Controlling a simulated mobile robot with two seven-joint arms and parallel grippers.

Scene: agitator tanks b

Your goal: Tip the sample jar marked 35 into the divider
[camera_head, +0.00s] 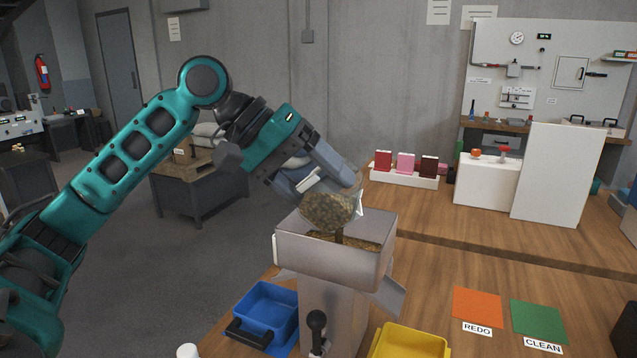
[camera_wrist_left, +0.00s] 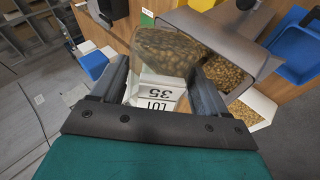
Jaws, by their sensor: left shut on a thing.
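The clear sample jar (camera_head: 328,212) is held tilted over the grey, open-topped divider (camera_head: 322,256), with brown grainy material inside it. My left gripper (camera_head: 346,187) is shut on the jar. In the left wrist view, the jar (camera_wrist_left: 165,50) carries a white label reading LOT 35, upside down, between the fingers. Brown grains also lie in the divider's hopper, and in the left wrist view the divider (camera_wrist_left: 222,32) shows grains beside the jar's mouth. I cannot tell whether grains are falling now. My right gripper is not in view.
A blue tray (camera_head: 268,312) stands left of the divider and a yellow tray (camera_head: 410,343) to its front right. Orange REDO (camera_head: 477,307) and green CLEAN (camera_head: 538,320) mats lie on the right. A white rack (camera_head: 403,180) of colored packs and a white panel (camera_head: 556,175) stand behind.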

